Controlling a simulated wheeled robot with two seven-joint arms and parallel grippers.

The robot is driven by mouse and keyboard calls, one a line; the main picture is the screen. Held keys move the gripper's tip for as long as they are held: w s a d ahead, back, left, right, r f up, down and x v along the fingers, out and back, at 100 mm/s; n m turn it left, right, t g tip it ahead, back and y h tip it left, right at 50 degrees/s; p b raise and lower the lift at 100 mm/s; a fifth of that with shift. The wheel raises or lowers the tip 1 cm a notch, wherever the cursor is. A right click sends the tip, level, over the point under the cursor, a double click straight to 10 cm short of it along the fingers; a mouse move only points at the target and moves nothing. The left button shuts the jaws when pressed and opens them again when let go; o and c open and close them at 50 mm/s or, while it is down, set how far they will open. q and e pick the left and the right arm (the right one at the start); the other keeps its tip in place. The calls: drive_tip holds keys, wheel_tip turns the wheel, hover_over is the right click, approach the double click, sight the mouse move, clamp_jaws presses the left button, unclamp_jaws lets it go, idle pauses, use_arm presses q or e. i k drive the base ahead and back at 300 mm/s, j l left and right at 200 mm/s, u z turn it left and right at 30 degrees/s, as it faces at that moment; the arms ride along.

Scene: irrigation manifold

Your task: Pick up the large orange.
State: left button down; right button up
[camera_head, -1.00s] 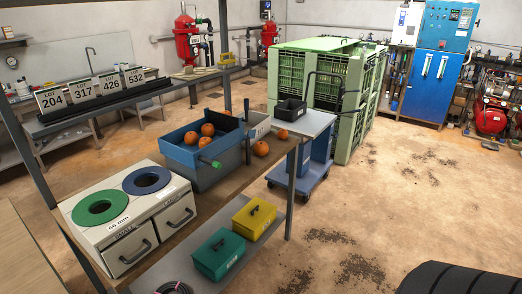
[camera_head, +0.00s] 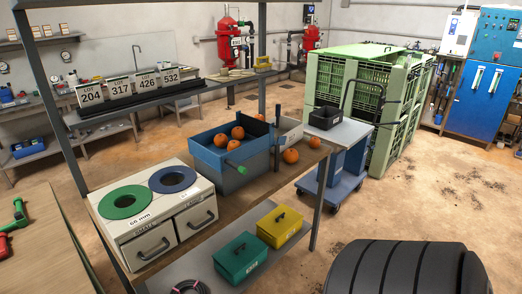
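Several oranges show on and around the blue crate (camera_head: 213,158) on the workbench. Two oranges are inside the crate, one (camera_head: 238,132) toward the back and one (camera_head: 221,140) to its left. To the right of the crate, one orange (camera_head: 290,155) lies on the bench near a grey upright plate, and another (camera_head: 314,142) lies farther right. A further orange (camera_head: 260,117) shows partly behind the crate. I cannot tell from their sizes which one is the large orange. Neither of my grippers is in view.
A white sizing box (camera_head: 156,217) with green and blue rings stands left of the crate. A shelf post (camera_head: 316,195) rises at the bench's front right. Green and yellow boxes (camera_head: 279,226) sit on the lower shelf. Black tyre (camera_head: 410,268) and blue trolley (camera_head: 330,192) stand on the floor.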

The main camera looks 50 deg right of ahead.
sight(290, 155)
drive_tip(key=k+l+u, duration=0.15)
drive_tip(key=l, duration=0.3)
drive_tip(key=k+l+u, duration=0.15)
drive_tip(key=l, duration=0.3)
drive_tip(key=k+l+u, duration=0.15)
drive_tip(key=l, duration=0.25)
drive_tip(key=k+l+u, duration=0.2)
drive_tip(key=l, duration=0.2)
drive_tip(key=k+l+u, duration=0.15)
drive_tip(key=l, duration=0.2)
